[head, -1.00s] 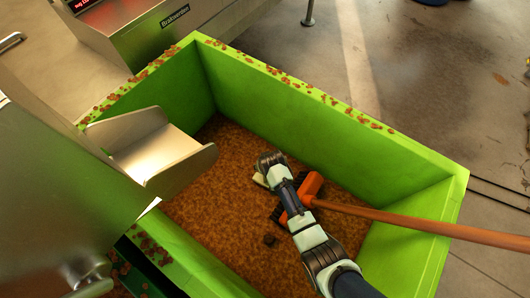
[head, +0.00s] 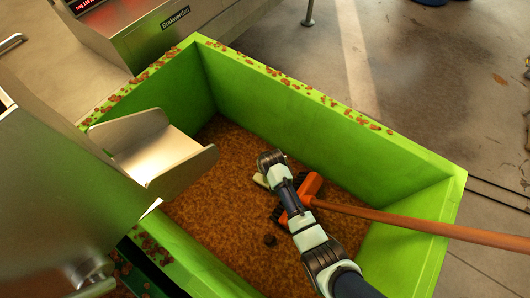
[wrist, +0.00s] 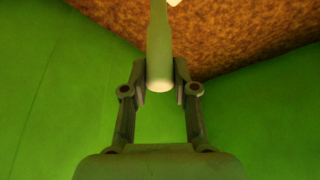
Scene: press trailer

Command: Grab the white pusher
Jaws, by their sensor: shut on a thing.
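The white pusher shows in the wrist view as a pale round handle (wrist: 158,40) between my fingers, looking grey-green in the shade. A small bright white part of it shows at the top edge. My gripper (wrist: 160,78) is shut on this handle, with one finger on each side. In the head view only a small pale piece of the pusher (head: 261,181) shows beside my wrist, inside the green bin. My arm hides the rest of it and my fingers there.
The green bin (head: 300,112) has high walls and a brown granular layer (head: 215,195) inside. An orange-handled tool (head: 400,220) lies across its right wall, its head close to my arm. A metal chute (head: 155,155) overhangs the left side. A small dark lump (head: 270,240) lies on the granules.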

